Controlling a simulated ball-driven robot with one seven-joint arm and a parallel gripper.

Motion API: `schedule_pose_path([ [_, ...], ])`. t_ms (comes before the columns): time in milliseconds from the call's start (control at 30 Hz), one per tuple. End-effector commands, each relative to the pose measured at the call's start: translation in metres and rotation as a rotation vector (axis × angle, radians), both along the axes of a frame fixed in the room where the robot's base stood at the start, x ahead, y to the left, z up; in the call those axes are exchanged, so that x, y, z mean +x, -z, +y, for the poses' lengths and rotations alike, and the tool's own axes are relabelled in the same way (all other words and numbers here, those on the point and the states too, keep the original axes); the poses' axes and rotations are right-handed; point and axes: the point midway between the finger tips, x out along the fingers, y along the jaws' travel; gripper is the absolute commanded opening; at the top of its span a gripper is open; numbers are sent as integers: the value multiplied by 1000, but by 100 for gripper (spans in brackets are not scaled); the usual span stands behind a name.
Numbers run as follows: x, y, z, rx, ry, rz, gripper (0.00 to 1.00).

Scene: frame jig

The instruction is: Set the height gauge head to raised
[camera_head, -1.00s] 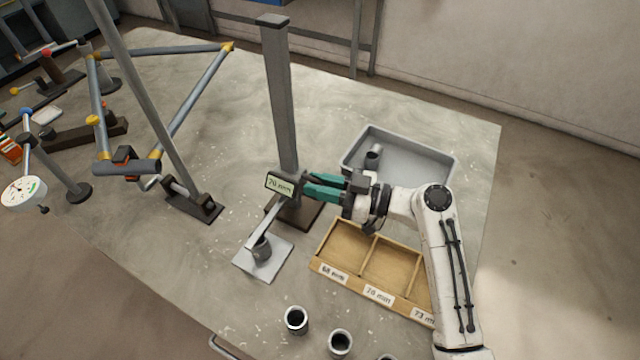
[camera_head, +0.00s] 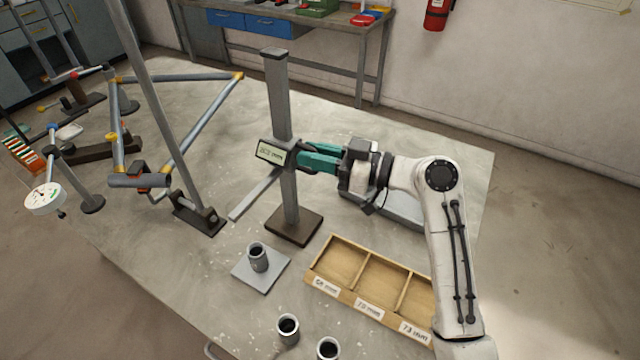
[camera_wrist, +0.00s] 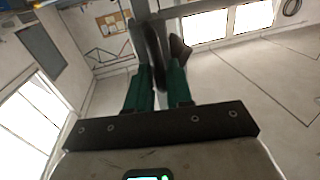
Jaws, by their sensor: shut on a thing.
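The height gauge is a grey upright post (camera_head: 279,95) on a dark base (camera_head: 293,228). Its head, with a small display (camera_head: 270,152), sits partway up the post, well above the base. A flat grey arm (camera_head: 254,194) reaches from the head to the lower left, above the table. My gripper (camera_head: 303,158) has teal fingers and is shut on the head from the right side. The display reading is too blurred to tell. In the wrist view my fingers (camera_wrist: 158,88) close around a dark part, with the grey post beyond.
A dark grey cup (camera_head: 258,258) stands upright on a light square plate (camera_head: 274,274) below the arm. A wooden tray with labelled compartments (camera_head: 341,291) is to the right. More cups (camera_head: 288,329) stand at the front. A grey bin (camera_head: 408,213) is partly hidden behind my arm.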

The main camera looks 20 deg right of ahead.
Motion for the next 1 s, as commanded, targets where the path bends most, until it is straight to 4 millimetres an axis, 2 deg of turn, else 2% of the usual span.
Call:
schedule_pose_path([
  [33,0,-24,5,-4,-11,-14,0],
  [100,0,-42,4,-3,-11,-14,0],
  [233,-1,-69,5,-4,-12,-13,0],
  [400,-1,-91,5,-2,-12,-11,0],
  [600,-1,-100,5,-1,-12,-10,0],
  [933,-1,-99,5,-2,-12,-10,0],
  [967,-1,-99,5,-2,-12,-10,23],
  [1000,-1,-99,5,-2,-12,-9,27],
])
